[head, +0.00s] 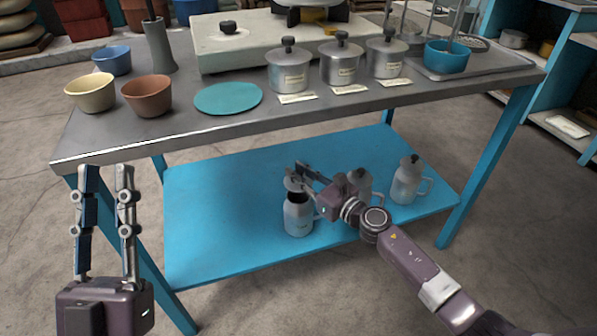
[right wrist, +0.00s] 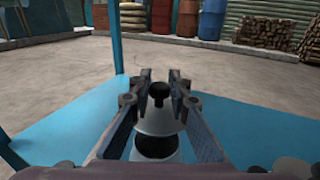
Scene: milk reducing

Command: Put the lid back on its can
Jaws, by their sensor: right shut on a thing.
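A grey metal can (head: 298,217) with a handle stands upright on the blue lower shelf, its dark open mouth showing. My right gripper (head: 300,174) is shut on the lid just above this can. In the right wrist view the lid (right wrist: 158,124) is a grey dome with a black knob between the fingers (right wrist: 160,88). The can's dark mouth (right wrist: 157,147) shows just below the lid. Whether the lid touches the rim, I cannot tell. My left gripper (head: 106,172) is empty, its fingers apart, in front of the table's left end.
Another can (head: 408,181) stands lidded at the shelf's right; a further can (head: 358,183) is partly hidden behind my right gripper. The tabletop (head: 180,128) above holds bowls, a teal disc (head: 228,97) and several lidded pots. The shelf's left part (head: 215,210) is clear.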

